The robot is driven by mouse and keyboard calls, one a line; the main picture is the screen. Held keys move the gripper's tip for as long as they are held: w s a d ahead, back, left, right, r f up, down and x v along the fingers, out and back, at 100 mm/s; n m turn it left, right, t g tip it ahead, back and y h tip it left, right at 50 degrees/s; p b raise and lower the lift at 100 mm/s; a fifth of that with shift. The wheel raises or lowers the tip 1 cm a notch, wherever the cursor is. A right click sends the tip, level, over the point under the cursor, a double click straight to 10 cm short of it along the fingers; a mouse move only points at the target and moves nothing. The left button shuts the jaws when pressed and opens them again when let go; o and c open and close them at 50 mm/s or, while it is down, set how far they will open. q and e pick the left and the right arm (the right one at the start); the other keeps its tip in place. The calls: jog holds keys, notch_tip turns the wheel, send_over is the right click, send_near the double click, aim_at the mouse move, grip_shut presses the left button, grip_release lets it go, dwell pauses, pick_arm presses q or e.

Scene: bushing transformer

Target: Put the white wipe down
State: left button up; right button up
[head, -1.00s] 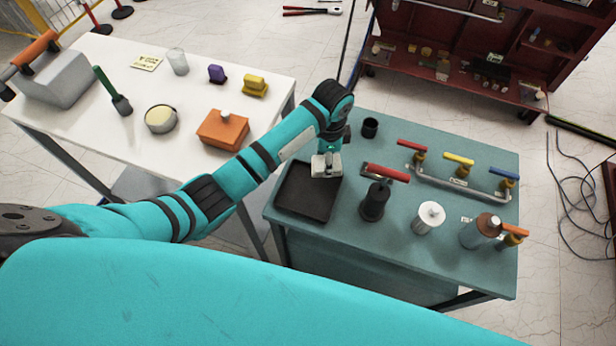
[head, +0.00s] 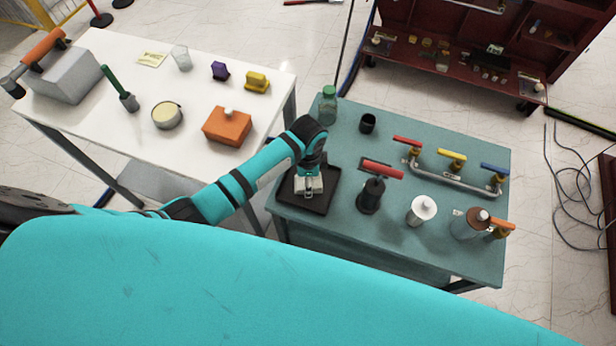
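My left arm reaches in from the left, and my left gripper (head: 308,198) points down over the black tray (head: 324,202) on the green table. Pale grey-white parts show at the gripper's end. I cannot tell a white wipe apart from the gripper there, nor whether the fingers are open or shut. A small white tuft (head: 228,113) sits on top of the orange box (head: 227,130) on the white table. My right gripper is not in view.
On the green table (head: 395,250) stand a green-capped jar (head: 328,105), a black cup (head: 368,122), a black bottle with a red handle (head: 371,196), a white canister (head: 422,210) and a pipe with valves (head: 455,178). The white table (head: 150,78) holds several other items.

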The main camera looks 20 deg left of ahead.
pick_arm(q)
jog(key=shift+o, duration=1.1)
jog(key=shift+w, duration=0.1)
jog(key=shift+r+b, duration=1.4)
jog(key=shift+r, duration=4.65)
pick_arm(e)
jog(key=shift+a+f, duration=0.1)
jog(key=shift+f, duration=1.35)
